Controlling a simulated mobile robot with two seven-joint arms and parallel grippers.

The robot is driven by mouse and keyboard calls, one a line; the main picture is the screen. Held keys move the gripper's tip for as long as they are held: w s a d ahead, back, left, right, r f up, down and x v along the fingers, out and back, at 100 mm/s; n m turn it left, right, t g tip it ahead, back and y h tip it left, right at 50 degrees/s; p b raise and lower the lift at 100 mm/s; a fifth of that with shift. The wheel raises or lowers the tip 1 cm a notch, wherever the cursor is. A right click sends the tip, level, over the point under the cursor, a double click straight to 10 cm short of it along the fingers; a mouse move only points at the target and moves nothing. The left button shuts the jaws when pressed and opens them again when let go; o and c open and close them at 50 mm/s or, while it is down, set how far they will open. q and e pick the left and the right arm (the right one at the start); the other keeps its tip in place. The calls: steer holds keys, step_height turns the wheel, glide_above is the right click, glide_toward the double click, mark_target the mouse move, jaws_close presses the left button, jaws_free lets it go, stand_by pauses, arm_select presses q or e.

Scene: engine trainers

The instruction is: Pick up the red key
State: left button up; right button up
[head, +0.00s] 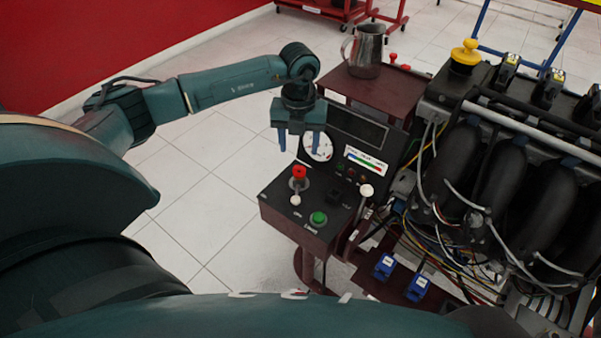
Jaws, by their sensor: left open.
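The red key (299,172) stands upright in the top of the dark control box (272,212), left of the middle of that panel. My left gripper (299,147) points down with its two blue fingers apart and nothing between them. In the picture it is just above the red key; the exact height gap is hard to tell. My right gripper does not show.
The box also carries a green button (318,218) and a white-topped lever (366,190). A gauge panel (345,155) rises behind it. A metal pitcher (366,52) stands on a dark red shelf (395,95). The engine (500,180) fills the right side.

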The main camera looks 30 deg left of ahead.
mark_target(299, 166)
arm_select(q)
steer(key=f, duration=0.8)
steer(key=shift+w+a+f, duration=0.1)
steer(key=shift+w+f, duration=0.1)
steer(key=shift+f, duration=0.15)
steer(key=shift+c, duration=0.3)
steer(key=c, duration=1)
